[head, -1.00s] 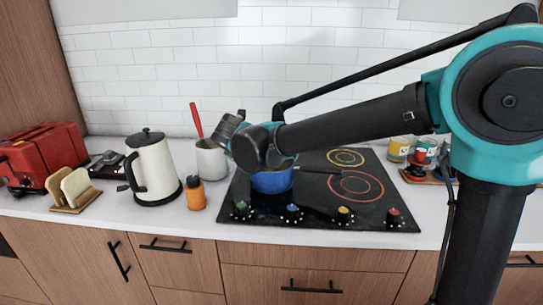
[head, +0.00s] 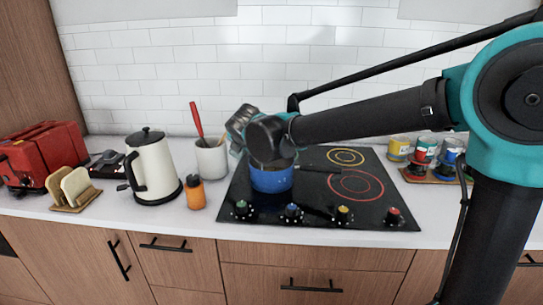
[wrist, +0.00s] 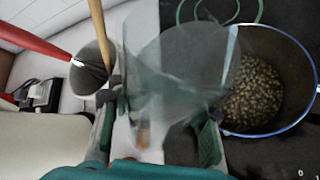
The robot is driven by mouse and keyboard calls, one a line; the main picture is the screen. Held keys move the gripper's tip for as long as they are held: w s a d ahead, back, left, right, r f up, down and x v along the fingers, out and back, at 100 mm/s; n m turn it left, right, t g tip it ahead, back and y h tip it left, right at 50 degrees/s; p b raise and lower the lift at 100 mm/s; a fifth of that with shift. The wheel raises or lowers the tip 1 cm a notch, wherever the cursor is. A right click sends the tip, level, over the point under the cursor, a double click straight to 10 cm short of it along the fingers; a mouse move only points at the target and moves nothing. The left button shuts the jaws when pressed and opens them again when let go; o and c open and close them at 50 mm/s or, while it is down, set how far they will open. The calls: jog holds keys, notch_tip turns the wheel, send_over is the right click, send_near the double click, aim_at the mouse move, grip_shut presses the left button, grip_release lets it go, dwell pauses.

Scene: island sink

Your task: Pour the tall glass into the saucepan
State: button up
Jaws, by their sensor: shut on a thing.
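The tall glass (wrist: 175,65) is clear and tilted in the wrist view. My gripper (wrist: 157,130) is shut on it, one finger on each side. No contents can be made out inside the glass. The saucepan is blue in the head view (head: 271,181) and stands on the hob. In the wrist view the saucepan (wrist: 302,110) shows its open top, with many small brown grains (wrist: 252,95) inside. The glass overlaps the saucepan's left rim there. In the head view my wrist is above the saucepan and hides the glass and fingers.
A white crock (head: 211,158) with a red-handled utensil stands left of the saucepan. Mugs (head: 424,152) stand at right. The hob's (head: 375,208) right side is clear.

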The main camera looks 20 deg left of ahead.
jog(key=shift+r+m+g+y+p, duration=0.4)
jog(key=shift+r+m+g+p, duration=0.05)
jog(key=shift+r+m+g, duration=0.05)
dwell(0.8)
jog(key=shift+s+a+f+m+g+y+p, duration=0.25)
jog(key=shift+m+g+y+p, duration=0.15)
jog(key=shift+g+y+p, duration=0.15)
jog(key=shift+s+a+f+m+g+y+p, duration=0.25)
jog(key=shift+m+g+y+p, duration=0.15)
jog(key=shift+p, duration=0.2)
dwell(1.3)
jog(key=shift+a+f+m+g+y+p, duration=0.2)
jog(key=shift+f+m+y+p, duration=0.3)
jog(key=shift+f, duration=0.4)
dwell(0.3)
jog(key=shift+w+d+r+m+g+y+p, duration=0.3)
jog(key=shift+w+d+r+g+y+p, duration=0.25)
jog(key=shift+p, duration=0.3)
dwell(0.5)
jog(key=shift+s+f+m+y+p, duration=0.1)
jog(key=shift+s+m+y+p, duration=0.05)
jog(key=shift+m+y+p, duration=0.3)
dwell(0.7)
jog(key=shift+g, duration=0.3)
jog(key=shift+s+a+f+n+t+h, duration=0.1)
jog(key=shift+s+a+n+t+h, duration=0.1)
jog(key=shift+n+t+h, duration=0.5)
